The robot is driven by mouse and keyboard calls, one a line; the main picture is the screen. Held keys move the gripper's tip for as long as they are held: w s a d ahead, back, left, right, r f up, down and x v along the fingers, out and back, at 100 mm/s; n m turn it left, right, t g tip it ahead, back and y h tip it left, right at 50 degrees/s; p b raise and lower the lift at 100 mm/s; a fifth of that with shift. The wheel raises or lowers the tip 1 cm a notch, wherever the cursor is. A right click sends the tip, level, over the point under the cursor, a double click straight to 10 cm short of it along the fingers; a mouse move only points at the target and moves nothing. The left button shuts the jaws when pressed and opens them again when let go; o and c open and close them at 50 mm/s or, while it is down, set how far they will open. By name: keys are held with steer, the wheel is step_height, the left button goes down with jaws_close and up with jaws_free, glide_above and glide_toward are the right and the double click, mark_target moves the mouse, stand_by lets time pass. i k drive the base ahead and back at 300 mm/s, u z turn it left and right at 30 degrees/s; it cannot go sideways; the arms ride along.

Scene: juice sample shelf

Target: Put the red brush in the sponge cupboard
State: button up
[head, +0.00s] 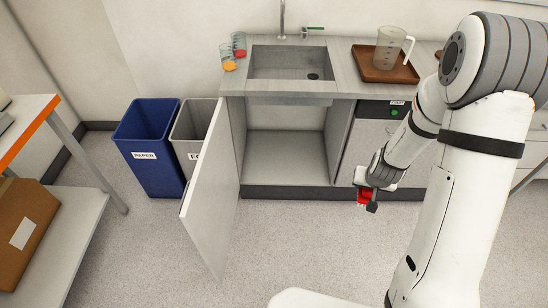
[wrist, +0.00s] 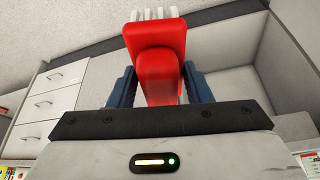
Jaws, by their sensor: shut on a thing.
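The red brush (wrist: 155,45) is held in my gripper (wrist: 158,85), between its two dark blue fingers in the wrist view. Its white bristles (wrist: 155,14) point to the top of that view. In the head view the brush (head: 364,195) and my gripper (head: 372,192) are in front of the dishwasher-like panel, right of the open cupboard. The cupboard under the sink (head: 285,160) is empty as far as I can see. Its door (head: 212,190) stands wide open to the left, jutting out over the floor.
A blue paper bin (head: 150,150) and a grey bin (head: 192,135) stand left of the door. A brown tray (head: 385,68) with a clear jug (head: 388,45) and two small cups (head: 230,62) are on the counter. The floor before the cupboard is clear.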

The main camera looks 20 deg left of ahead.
mark_target(285, 166)
steer(key=u, duration=0.1)
steer(key=i, duration=1)
steer(key=z, duration=0.05)
